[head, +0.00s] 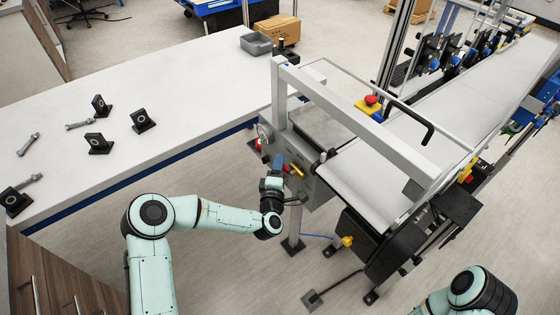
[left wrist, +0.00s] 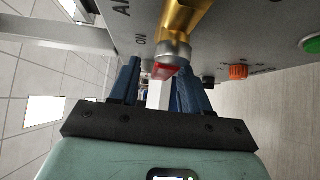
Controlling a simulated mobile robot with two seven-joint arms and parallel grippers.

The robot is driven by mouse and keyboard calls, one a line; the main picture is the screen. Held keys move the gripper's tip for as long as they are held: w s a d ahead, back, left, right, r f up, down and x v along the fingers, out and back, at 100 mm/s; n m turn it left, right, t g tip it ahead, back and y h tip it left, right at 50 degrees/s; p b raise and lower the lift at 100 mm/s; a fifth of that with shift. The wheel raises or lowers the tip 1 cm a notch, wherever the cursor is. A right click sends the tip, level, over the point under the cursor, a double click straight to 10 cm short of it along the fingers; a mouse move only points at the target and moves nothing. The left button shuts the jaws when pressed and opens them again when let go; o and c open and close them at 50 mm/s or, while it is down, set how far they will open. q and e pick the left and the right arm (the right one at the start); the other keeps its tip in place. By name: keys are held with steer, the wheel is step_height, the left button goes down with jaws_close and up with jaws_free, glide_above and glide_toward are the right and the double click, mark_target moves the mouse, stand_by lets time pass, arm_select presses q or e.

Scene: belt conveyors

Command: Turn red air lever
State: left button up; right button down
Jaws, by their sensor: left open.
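The red air lever (left wrist: 164,72) shows in the left wrist view as a short red piece under the round metal end of a brass valve (left wrist: 187,22) on a grey panel. My left gripper (left wrist: 160,78) is open, with one blue finger on each side of the lever. I cannot tell whether either finger touches it. In the head view, my left gripper (head: 278,161) is at the panel, just left of the brass valve (head: 297,170). The lever is mostly hidden there. My right gripper is out of view; only part of my right arm shows at the lower right.
The grey panel (left wrist: 225,55) also carries an orange knob (left wrist: 238,72) and a green button (left wrist: 312,44). The conveyor (head: 370,175) has a metal frame above it and a red emergency stop (head: 371,99). A white table (head: 185,100) with several black parts stands at the left.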

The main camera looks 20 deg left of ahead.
arm_select(q)
steer(key=shift+w+a, duration=0.1)
steer(key=shift+w, duration=0.7)
jaws_close()
